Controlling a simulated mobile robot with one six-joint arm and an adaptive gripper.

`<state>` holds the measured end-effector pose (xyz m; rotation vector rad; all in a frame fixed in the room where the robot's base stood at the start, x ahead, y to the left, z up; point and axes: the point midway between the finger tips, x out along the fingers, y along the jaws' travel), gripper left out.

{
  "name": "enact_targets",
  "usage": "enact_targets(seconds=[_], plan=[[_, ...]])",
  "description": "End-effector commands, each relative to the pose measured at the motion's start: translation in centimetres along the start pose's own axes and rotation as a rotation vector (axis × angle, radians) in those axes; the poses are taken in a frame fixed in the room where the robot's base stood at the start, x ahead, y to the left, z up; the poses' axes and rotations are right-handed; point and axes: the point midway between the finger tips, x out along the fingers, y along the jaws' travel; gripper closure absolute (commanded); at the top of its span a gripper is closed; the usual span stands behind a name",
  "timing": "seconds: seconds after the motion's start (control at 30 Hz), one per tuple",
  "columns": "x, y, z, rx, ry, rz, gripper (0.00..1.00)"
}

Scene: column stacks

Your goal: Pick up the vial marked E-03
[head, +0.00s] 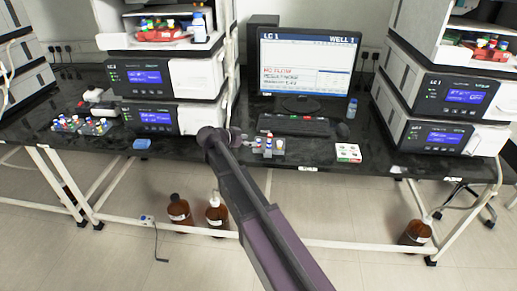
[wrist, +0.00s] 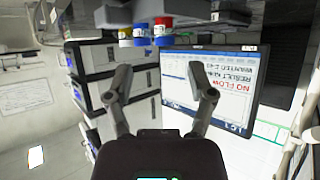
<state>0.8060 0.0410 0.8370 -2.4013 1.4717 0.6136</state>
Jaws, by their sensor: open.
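No marking E-03 can be read in either view. A small grey rack (head: 270,153) with several vials (head: 269,141) stands on the bench in front of the keyboard. The wrist picture is upside down; vials with red (wrist: 125,37), yellow (wrist: 141,37) and blue (wrist: 163,36) caps show at its top, beyond my fingertips. My gripper (wrist: 162,83) is open with nothing between its fingers, apart from the vials.
More vials stand in a rack (head: 82,125) at the left and in trays on the instruments. The bench front (head: 185,147) has free room.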

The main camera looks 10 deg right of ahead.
Motion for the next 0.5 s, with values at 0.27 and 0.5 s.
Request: enact_targets(seconds=[0.27, 0.5], plan=[[0.3, 0.0, -0.04, 0.0, 0.0, 0.0, 0.29], [0.62, -0.07, 0.07, 0.0, 0.0, 0.0, 0.29]])
